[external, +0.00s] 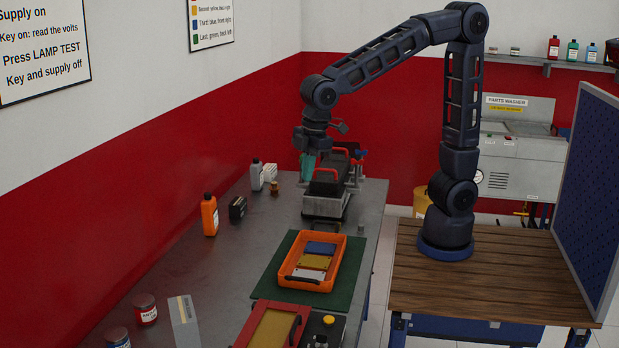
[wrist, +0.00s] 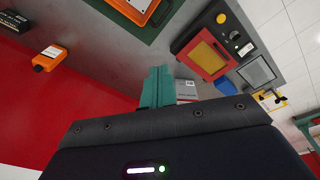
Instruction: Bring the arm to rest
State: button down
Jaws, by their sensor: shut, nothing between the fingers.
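My arm rises from its round base on the wooden bench, bends at the top and reaches left over the grey workbench. My gripper (external: 308,162) points down beside the engine trainer (external: 325,187), a dark and grey unit with red parts at the back of the workbench. In the external view I cannot tell whether it touches the trainer. In the wrist view my gripper's green fingers (wrist: 157,84) are together with nothing between them.
An orange tray (external: 342,262) with coloured plates lies on a green mat (external: 271,282). A red-framed panel (external: 300,318) also shows in the wrist view (wrist: 222,46). An orange bottle (external: 209,216) and a dark box (external: 238,207) stand left. Free bench top lies left of the mat.

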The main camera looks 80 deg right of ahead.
jog(key=s+d+r+m+t, duration=0.1)
jog(key=s+d+r+m, duration=0.15)
jog(key=d, duration=0.65)
jog(key=s+d+r+m+t, duration=0.1)
jog(key=s+d+m, duration=0.15)
jog(key=d, duration=0.75)
jog(key=s+d+f+m+t, duration=0.1)
jog(key=s+d+m, duration=0.4)
jog(key=s+d, duration=0.7)
jog(key=shift+s+d+f+h, duration=0.15)
jog(key=shift+d+f+h, duration=0.25)
jog(key=shift+d+f, duration=0.15)
jog(key=shift+a, duration=0.1)
